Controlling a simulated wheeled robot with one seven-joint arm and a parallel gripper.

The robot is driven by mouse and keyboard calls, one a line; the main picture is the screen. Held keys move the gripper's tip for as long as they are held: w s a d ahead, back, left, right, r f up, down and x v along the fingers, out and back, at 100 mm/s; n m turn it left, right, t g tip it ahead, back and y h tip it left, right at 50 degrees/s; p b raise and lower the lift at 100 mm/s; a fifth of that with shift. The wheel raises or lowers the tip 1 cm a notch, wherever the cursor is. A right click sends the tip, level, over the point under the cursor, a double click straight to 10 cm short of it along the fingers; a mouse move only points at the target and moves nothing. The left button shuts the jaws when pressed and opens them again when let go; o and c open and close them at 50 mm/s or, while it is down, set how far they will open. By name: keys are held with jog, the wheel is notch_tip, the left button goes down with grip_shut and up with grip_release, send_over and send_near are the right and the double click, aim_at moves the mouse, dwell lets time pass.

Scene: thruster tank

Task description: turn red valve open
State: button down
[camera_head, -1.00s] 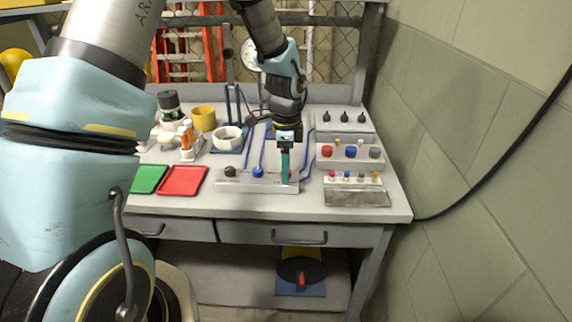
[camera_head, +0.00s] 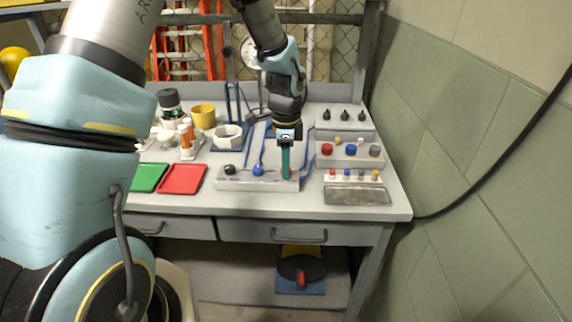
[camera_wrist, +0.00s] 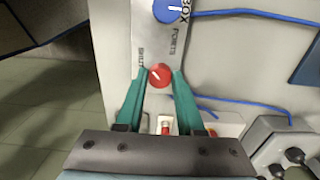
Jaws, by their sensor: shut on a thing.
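The red valve (camera_wrist: 159,76) is a round red knob with a white pointer line, on a pale panel strip in the wrist view. My gripper (camera_wrist: 158,80) has its teal fingers on either side of this knob and is shut on it. In the head view, my gripper (camera_head: 286,172) points down at the right end of the panel strip (camera_head: 240,184), and its fingers hide the red valve there. A blue knob (camera_head: 258,169) and a black knob (camera_head: 230,169) sit to its left. The blue knob also shows in the wrist view (camera_wrist: 171,9).
Racks with coloured knobs (camera_head: 350,150) stand just to the right, with a grey metal tray (camera_head: 357,195) in front. Red (camera_head: 182,179) and green (camera_head: 149,178) trays lie to the left. Blue cables (camera_head: 308,162) run behind the panel.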

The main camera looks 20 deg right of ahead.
jog(key=shift+n, duration=0.3)
jog(key=n+b, duration=0.1)
jog(key=n, duration=0.2)
jog(key=shift+n, duration=0.3)
jog(key=n+b, duration=0.1)
jog(key=n, duration=1.2)
jog(key=shift+n, duration=0.3)
dwell(0.3)
jog(key=c, duration=0.5)
grip_release()
